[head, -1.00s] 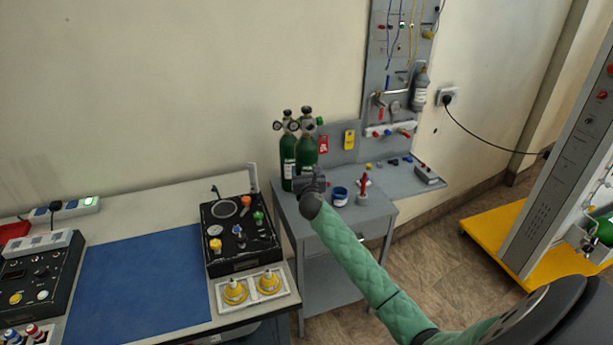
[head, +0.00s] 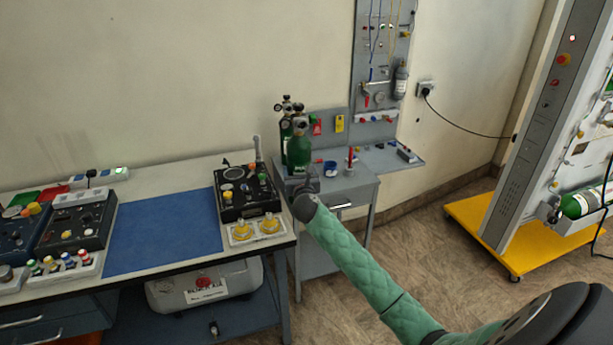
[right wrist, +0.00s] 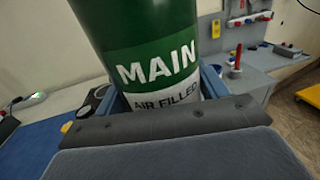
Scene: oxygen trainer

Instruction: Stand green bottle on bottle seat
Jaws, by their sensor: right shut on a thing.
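A green bottle (head: 299,154) with a valve on top stands roughly upright at the front left of the small grey table. My right gripper (head: 306,184) is shut on this bottle low on its body. In the right wrist view the bottle (right wrist: 150,35) fills the space between the jaws (right wrist: 160,110), and its label reads MAIN, AIR FILLED. A second green bottle (head: 285,135) stands just behind it, partly hidden. The held bottle's base is hidden by my gripper, so I cannot tell whether it touches the table. I cannot make out the bottle seat. My left gripper is out of view.
The grey table (head: 350,182) also bears a blue cup (head: 330,168) and a red tool in a holder (head: 350,160). A black control box (head: 245,193) sits on the workbench to the left, beside a blue mat (head: 165,230). Another green bottle (head: 585,202) lies above the yellow base at right.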

